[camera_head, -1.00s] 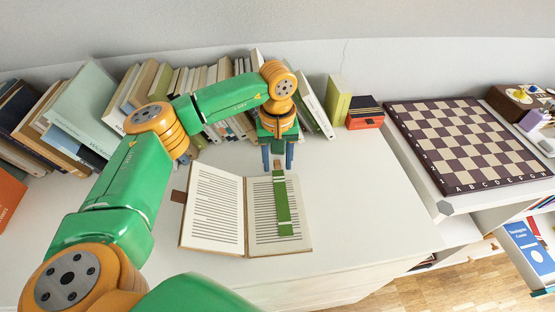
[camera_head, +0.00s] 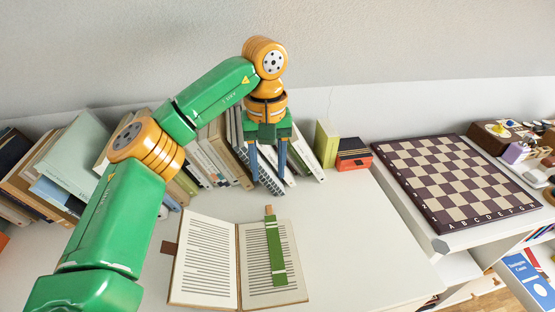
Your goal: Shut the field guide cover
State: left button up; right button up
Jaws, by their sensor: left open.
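The field guide (camera_head: 205,262) lies open and flat on the white surface, with printed text on both pages. A green bookmark strip (camera_head: 275,250) lies on its right page, its tan end sticking out past the top edge. A brown tab (camera_head: 169,248) shows at the left cover's edge. My left gripper (camera_head: 268,178) is open and empty, fingers pointing down, above and behind the book near the row of books. It is apart from the field guide. My right gripper is not in view.
A row of leaning books (camera_head: 215,155) stands along the wall behind my left arm. A yellow-green book (camera_head: 326,144) and a small red box (camera_head: 353,161) stand right of it. A chessboard (camera_head: 450,178) lies at the right. The surface right of the field guide is clear.

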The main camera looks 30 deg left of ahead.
aim_at(204, 275)
jog(key=k+l, duration=0.65)
jog(key=k, duration=0.25)
